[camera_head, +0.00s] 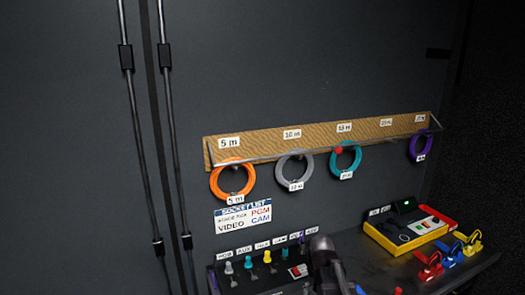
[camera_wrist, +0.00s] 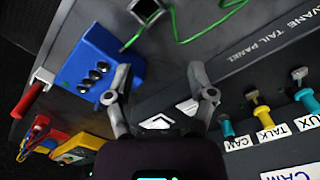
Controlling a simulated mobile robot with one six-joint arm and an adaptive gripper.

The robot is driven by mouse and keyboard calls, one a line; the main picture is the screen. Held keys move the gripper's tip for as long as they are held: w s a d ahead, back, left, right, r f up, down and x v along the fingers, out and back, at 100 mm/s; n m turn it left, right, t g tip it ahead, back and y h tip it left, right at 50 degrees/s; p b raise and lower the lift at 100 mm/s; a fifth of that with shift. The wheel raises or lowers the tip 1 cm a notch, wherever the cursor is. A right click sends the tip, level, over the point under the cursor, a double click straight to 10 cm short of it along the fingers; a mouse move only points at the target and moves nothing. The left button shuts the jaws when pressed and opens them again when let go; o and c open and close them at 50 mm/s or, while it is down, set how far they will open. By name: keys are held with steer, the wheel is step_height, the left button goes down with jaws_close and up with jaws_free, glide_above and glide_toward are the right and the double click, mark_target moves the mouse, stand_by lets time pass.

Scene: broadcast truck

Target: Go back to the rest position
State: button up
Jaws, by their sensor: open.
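My gripper (camera_wrist: 160,80) is open in the wrist view, its two grey fingers spread apart with nothing between them. It is above a dark panel with white arrow marks (camera_wrist: 188,106). A blue box (camera_wrist: 98,45) with several dark round sockets is beside the left finger; I cannot tell whether they touch. In the head view, a dark part of my arm (camera_head: 324,262) stands at the bottom edge, in front of the bench. The fingertips are not clear there.
Cable coils hang on a wooden rack (camera_head: 262,143): orange (camera_head: 213,183), grey (camera_head: 279,170), teal (camera_head: 336,162) and purple. Coloured plugs (camera_head: 248,264) stand left of my arm. A yellow device (camera_head: 395,243) and coloured clamps (camera_head: 428,265) are to the right. A green cable (camera_wrist: 180,38) lies ahead.

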steer(key=s+f+n+b, duration=0.2)
steer(key=s+f+n, duration=0.1)
steer(key=s, duration=0.6)
steer(key=shift+f, duration=0.3)
